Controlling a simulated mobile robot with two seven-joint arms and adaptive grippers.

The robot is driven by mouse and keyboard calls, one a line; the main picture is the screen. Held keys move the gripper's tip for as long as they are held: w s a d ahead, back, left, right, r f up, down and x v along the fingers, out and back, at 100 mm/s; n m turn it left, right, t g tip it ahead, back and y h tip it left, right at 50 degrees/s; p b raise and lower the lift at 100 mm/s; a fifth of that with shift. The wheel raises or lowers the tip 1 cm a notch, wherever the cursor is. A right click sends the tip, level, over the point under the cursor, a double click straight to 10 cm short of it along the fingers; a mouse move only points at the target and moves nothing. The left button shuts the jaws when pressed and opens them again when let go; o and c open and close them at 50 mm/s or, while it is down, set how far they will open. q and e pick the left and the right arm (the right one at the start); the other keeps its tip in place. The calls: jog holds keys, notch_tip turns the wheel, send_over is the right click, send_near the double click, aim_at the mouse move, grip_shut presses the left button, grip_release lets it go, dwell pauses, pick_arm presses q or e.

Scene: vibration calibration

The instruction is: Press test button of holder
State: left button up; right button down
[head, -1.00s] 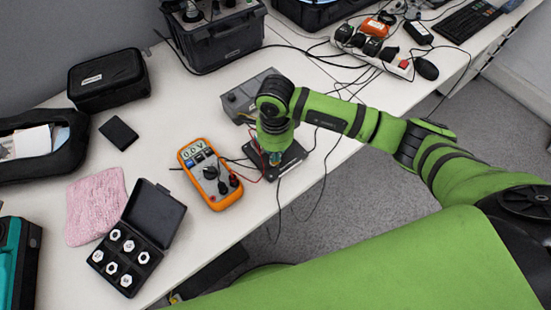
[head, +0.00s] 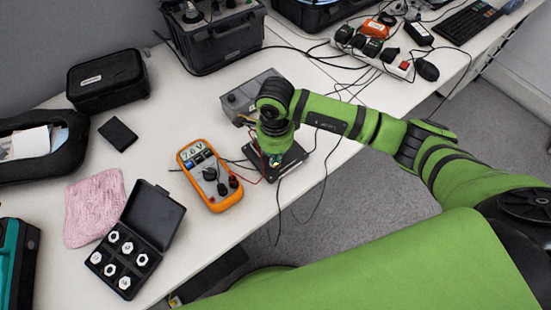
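The holder (head: 287,166) is a dark, flat block on the table, right of the orange multimeter (head: 210,176). My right arm comes in from the right, and its wrist points down over the holder. My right gripper (head: 274,156) is at the holder's top, mostly hidden by the wrist. I cannot tell whether its fingers are open or shut, and the test button is hidden. A small bright spot shows below the wrist. My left gripper is not in view.
A grey box (head: 246,97) stands just behind the wrist. Thin cables run around the holder and over the table edge. An open black case of white nuts (head: 126,262), a pink cloth (head: 94,208) and a black pouch (head: 108,80) lie left.

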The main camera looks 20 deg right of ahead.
jog(key=shift+r+p, duration=1.9)
jog(key=shift+r, duration=1.4)
